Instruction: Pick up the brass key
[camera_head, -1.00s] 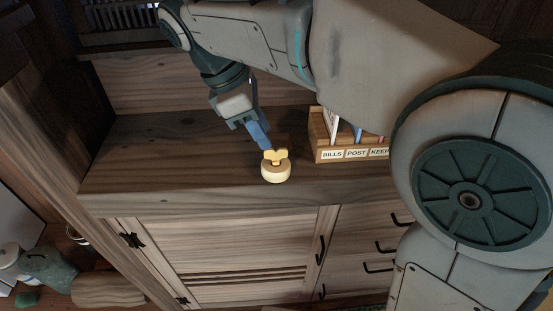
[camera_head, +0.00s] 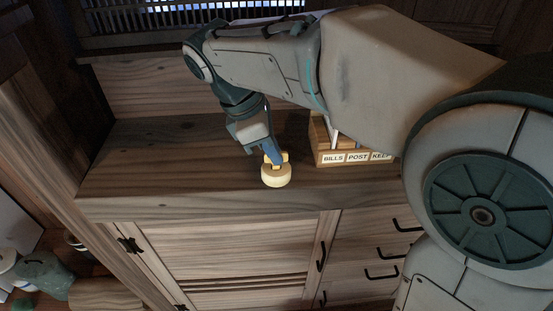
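The brass key (camera_head: 285,156) stands upright, bow up, in a round pale wooden holder (camera_head: 276,180) near the front edge of the wooden cabinet top. My gripper (camera_head: 274,158) reaches down to it from above. Its blue fingers overlap the bow in this view, and yellow shows on both sides of them. The fingers hide the middle of the bow. I cannot tell whether they are closed on the key or only beside it.
A wooden letter box (camera_head: 352,158) labelled BILLS, POST and KEEP stands close to the right of the holder. The cabinet top (camera_head: 150,155) is clear to the left. Doors and drawers with black handles are below its front edge.

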